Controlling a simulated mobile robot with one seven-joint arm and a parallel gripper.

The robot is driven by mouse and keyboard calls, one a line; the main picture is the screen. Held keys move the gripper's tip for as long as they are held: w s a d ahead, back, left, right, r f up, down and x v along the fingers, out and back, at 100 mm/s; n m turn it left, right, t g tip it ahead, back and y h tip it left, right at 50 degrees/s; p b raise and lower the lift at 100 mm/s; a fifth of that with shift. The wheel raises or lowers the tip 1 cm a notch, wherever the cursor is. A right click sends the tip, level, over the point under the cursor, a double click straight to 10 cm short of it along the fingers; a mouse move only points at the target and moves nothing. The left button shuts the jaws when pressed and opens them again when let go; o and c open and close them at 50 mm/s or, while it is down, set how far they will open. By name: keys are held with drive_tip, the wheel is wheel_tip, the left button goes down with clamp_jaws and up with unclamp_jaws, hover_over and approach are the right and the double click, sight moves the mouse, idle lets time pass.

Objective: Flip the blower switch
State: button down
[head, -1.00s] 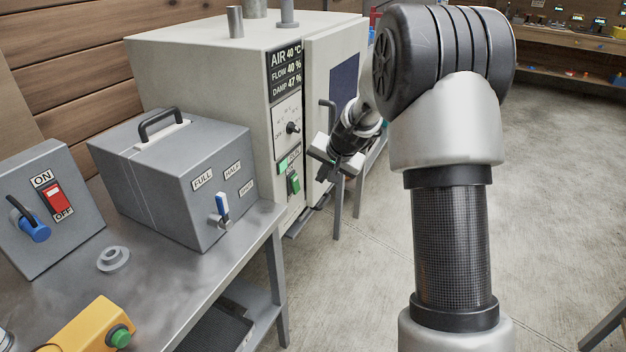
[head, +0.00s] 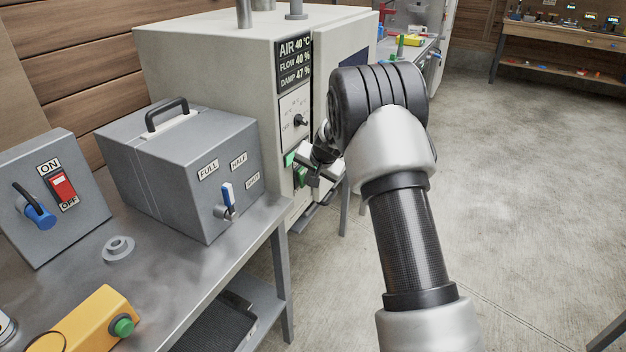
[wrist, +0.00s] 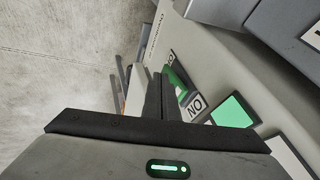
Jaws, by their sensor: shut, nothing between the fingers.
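The pale cabinet (head: 210,60) carries a readout of AIR, FLOW and DAMP, a knob, and low on its front a green rocker switch (head: 300,175). The rocker also shows in the wrist view (wrist: 176,80), partly hidden behind my fingers, beside an ON label (wrist: 196,106). My gripper (head: 306,174) is shut and empty, with its fingertips right at the rocker. I cannot tell whether they touch it. Which way the rocker is tipped is unclear.
A second green patch (head: 289,159) sits just above the rocker. The cabinet door with a handle is to the right. A grey box (head: 180,165) with a blue lever and a box (head: 45,200) with a red ON/OFF switch stand on the metal bench. Floor on the right is open.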

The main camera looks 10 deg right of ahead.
drive_tip(key=shift+w+a+f, duration=0.15)
drive_tip(key=shift+a+f, duration=0.05)
idle(0.3)
drive_tip(key=shift+r, duration=0.1)
drive_tip(key=shift+r+p, duration=0.4)
drive_tip(key=shift+r, duration=0.35)
